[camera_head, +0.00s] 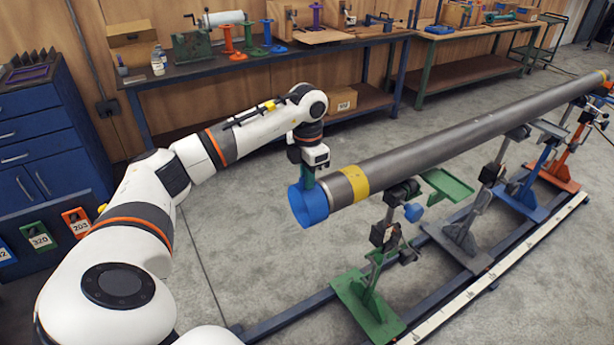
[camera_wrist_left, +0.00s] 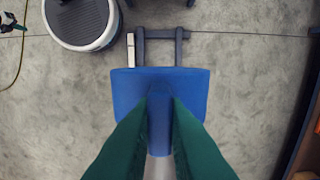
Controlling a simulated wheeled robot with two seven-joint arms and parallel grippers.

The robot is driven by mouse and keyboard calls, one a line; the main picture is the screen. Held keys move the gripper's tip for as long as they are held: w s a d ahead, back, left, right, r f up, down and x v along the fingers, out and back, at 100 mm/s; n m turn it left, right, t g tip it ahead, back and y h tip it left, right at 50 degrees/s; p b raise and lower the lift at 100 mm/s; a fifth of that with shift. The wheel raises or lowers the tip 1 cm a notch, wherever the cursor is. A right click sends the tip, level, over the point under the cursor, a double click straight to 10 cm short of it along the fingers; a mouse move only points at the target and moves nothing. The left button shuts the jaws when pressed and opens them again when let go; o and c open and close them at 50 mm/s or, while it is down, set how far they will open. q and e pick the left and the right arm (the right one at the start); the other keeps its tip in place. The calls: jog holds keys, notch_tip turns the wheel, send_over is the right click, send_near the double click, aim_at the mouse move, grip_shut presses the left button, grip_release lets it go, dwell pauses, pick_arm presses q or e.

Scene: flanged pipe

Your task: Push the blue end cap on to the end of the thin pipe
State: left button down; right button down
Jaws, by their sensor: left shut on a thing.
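The blue end cap (camera_head: 308,206) is at the near left end of the thin pipe (camera_head: 440,143), roughly in line with it. The cap meets or overlaps the pipe's end; I cannot tell how deep it sits. A yellow band (camera_head: 355,182) circles the pipe just behind. My left gripper (camera_head: 308,182) reaches down on the cap's top from above. In the left wrist view its green fingers (camera_wrist_left: 160,100) are closed on a raised part of the blue cap (camera_wrist_left: 190,82). A little grey pipe shows below the cap there. My right gripper is not in view.
Stands hold the pipe: a green one (camera_head: 368,305), a grey one (camera_head: 460,245) and a blue one (camera_head: 528,195), on a floor rail. A bench (camera_head: 270,58) with tools stands behind. A blue cabinet (camera_head: 40,140) is at left. Floor left of the cap is clear.

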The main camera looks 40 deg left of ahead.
aim_at(327, 181)
pick_arm(q)
jog(key=shift+w+d, duration=0.25)
jog(key=shift+w, duration=0.7)
jog(key=shift+p, duration=0.4)
jog(key=shift+w+d, duration=0.1)
jog(key=shift+w, duration=0.15)
dwell(0.3)
jog(key=shift+w+d, duration=0.1)
jog(key=shift+w, duration=0.2)
jog(key=shift+w+d, duration=0.1)
jog(key=shift+w, duration=0.3)
dwell(0.4)
jog(key=shift+w, duration=0.3)
dwell(0.4)
jog(key=shift+w+d, duration=0.15)
jog(key=shift+w, duration=0.15)
jog(key=shift+w+d, duration=0.1)
jog(key=shift+w, duration=0.1)
